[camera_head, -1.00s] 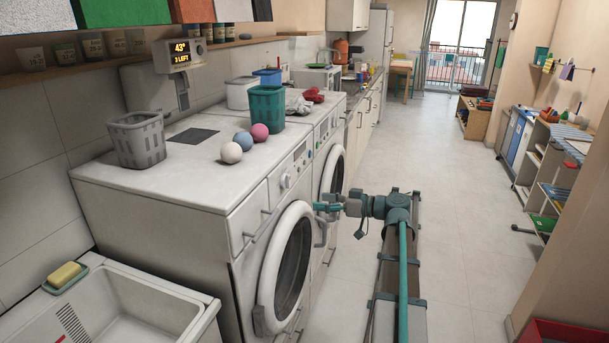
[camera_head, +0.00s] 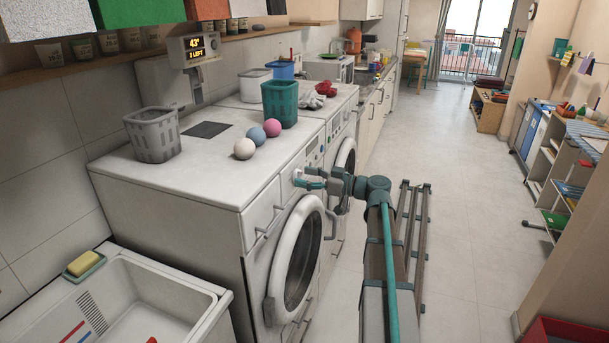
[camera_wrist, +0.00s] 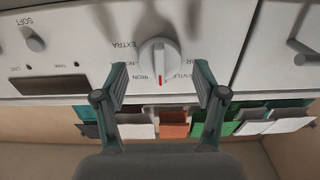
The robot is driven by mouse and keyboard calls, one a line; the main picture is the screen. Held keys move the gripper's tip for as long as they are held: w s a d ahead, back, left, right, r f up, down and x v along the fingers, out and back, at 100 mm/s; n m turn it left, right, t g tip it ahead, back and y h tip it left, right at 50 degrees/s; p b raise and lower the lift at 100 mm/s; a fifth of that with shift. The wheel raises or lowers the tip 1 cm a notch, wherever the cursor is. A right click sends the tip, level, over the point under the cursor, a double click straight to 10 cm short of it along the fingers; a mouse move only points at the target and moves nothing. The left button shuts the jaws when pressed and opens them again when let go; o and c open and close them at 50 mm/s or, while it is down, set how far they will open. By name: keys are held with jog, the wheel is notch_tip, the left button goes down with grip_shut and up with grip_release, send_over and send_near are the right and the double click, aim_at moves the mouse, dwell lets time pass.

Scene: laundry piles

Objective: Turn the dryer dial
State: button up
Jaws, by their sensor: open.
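The dial (camera_wrist: 158,56) is a round white knob with a raised grip bar and a red mark on the panel of the near white machine (camera_head: 170,205). The mark points down in the wrist view, near upside-down lettering. In the head view the dial (camera_head: 298,173) is partly hidden by my gripper (camera_head: 310,179). In the wrist view my gripper (camera_wrist: 162,78) is open, its two teal fingers at either side of the dial with gaps showing. I cannot tell how far the fingertips are from the panel.
A smaller knob (camera_wrist: 34,39) and a dark display (camera_wrist: 48,86) sit beside the dial. The round door (camera_head: 297,255) is below. A grey basket (camera_head: 153,136), a teal basket (camera_head: 280,103) and several balls stand on top. The floor aisle (camera_head: 450,160) is open.

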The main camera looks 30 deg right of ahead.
jog(key=shift+w+a, duration=0.2)
jog(key=shift+w, duration=0.05)
jog(key=c, duration=1.1)
jog(key=shift+f+m, duration=0.1)
jog(key=shift+m, duration=0.2)
jog(key=shift+d+m+b, duration=0.15)
jog(key=shift+m+b, duration=1.15)
jog(key=shift+m, duration=2.2)
jog(key=shift+w, duration=0.1)
